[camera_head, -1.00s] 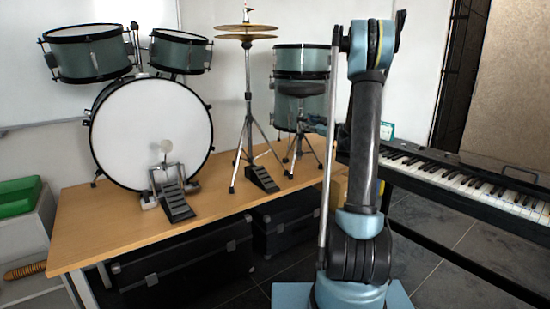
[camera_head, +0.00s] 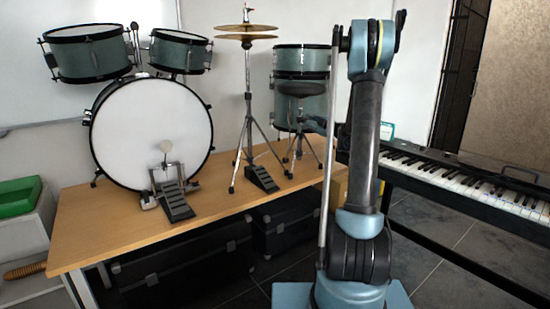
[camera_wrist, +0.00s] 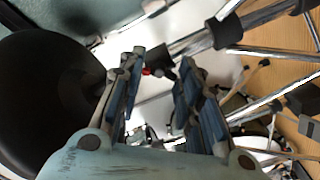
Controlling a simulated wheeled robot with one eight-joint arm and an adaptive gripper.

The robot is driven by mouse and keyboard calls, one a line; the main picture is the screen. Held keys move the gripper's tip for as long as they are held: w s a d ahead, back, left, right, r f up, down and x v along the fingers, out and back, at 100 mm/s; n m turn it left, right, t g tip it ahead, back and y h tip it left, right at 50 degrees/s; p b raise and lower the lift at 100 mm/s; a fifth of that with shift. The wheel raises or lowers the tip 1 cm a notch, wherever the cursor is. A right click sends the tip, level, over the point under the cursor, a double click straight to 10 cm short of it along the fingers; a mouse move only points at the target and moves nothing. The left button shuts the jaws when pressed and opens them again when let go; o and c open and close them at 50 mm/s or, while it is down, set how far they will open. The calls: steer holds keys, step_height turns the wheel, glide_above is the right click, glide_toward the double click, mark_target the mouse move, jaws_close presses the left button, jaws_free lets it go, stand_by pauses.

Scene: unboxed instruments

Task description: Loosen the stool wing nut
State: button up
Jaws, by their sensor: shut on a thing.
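The drum stool stands at the right end of the wooden table, with its round black seat (camera_head: 300,89) on a thin metal post and splayed legs. In the wrist view the seat (camera_wrist: 40,105) fills the left side, and the metal post runs off to the upper right. My gripper (camera_wrist: 161,66) has its two blue-padded fingers either side of a small dark part with a red spot, the wing nut (camera_wrist: 157,59), at the collar of the post. The fingers are closed on it; its wings are mostly hidden. In the head view the gripper is small and partly behind my arm.
A cymbal stand (camera_head: 249,120) stands just left of the stool, with a black pedal (camera_head: 261,179) at its foot. Teal drums (camera_head: 302,62) stand behind the stool. A bass drum (camera_head: 150,130) fills the table's left part. A keyboard (camera_head: 465,185) is at right.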

steer(key=shift+n, duration=0.4)
steer(key=n, duration=0.3)
steer(key=o, duration=0.6)
steer(key=shift+n, duration=0.3)
steer(key=o, duration=0.5)
steer(key=v, duration=0.6)
